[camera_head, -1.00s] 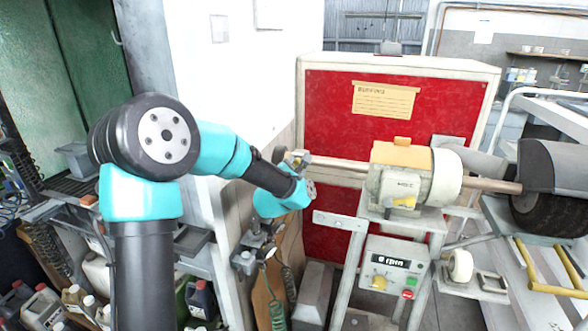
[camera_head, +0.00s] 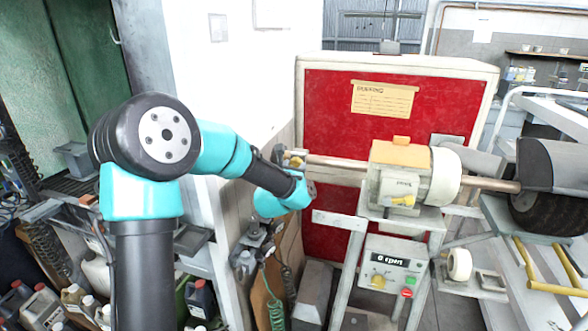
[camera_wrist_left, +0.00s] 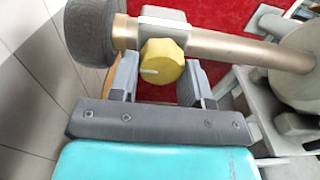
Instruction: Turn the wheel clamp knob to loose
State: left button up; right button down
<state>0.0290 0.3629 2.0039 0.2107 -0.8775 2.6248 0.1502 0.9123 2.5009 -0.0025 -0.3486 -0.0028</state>
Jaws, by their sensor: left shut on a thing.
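The yellow clamp knob (camera_wrist_left: 163,61) sits on a pale collar (camera_wrist_left: 161,24) around the brass-coloured shaft in the left wrist view. A white line runs across its face. My left gripper (camera_wrist_left: 158,70) is shut on the knob, with one grey finger on each side of it. A dark round wheel (camera_wrist_left: 90,32) is at the shaft's left end. In the head view my left gripper (camera_head: 290,160) is at the left end of the shaft (camera_head: 335,162), and it and the arm largely hide the knob there. My right gripper is not in view.
The motor housing (camera_head: 405,178) stands right of the gripper on a pale stand, with a control box (camera_head: 392,268) below. A red-backed cabinet (camera_head: 340,105) is behind the shaft. A white wall (camera_head: 235,80) is close behind my left arm. A shelf with bottles is at lower left.

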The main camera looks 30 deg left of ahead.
pick_arm(q)
jog(key=shift+n, duration=0.3)
jog(key=o, duration=0.9)
jog(key=shift+s, duration=0.1)
jog(key=v, duration=1.7)
jog(key=shift+s, duration=0.15)
